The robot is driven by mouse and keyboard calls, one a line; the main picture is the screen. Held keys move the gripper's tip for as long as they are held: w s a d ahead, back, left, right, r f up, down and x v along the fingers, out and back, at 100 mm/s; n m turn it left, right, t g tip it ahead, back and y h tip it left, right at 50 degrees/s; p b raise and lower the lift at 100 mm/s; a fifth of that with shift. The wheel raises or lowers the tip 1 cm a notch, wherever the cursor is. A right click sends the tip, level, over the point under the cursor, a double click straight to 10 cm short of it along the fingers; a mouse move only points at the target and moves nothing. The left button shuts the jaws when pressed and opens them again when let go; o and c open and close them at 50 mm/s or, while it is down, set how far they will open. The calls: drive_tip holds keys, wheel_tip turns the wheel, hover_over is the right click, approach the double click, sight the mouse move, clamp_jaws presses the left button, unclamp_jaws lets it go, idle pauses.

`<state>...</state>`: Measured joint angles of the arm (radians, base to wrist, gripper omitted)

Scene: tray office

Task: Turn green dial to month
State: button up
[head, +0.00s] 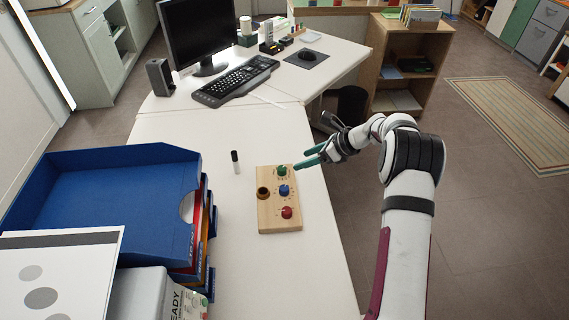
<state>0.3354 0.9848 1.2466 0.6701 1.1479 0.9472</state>
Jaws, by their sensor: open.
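A light wooden board (266,213) lies on the white desk in the head view. It carries a green dial (282,171) at the far end, a blue dial (284,190) in the middle and a red dial (287,212) at the near end. A dark round hole or cup (263,193) is at its left side. The markings around the dials are too small to read. My gripper (298,164) reaches in from the right, its teal fingers open and close to the green dial's right side. I cannot tell whether a finger touches the dial.
A black-and-white marker or small bottle (236,162) stands left of the board. Stacked trays, the top one blue (120,195), fill the left side. A keyboard (235,81) and monitor (210,35) are at the back. The desk (230,270) is bare in front of the board.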

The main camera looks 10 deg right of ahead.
sight(282, 168)
drive_tip(key=x, duration=0.9)
drive_tip(key=shift+a+f, duration=0.1)
drive_tip(key=shift+a, duration=0.1)
clamp_jaws()
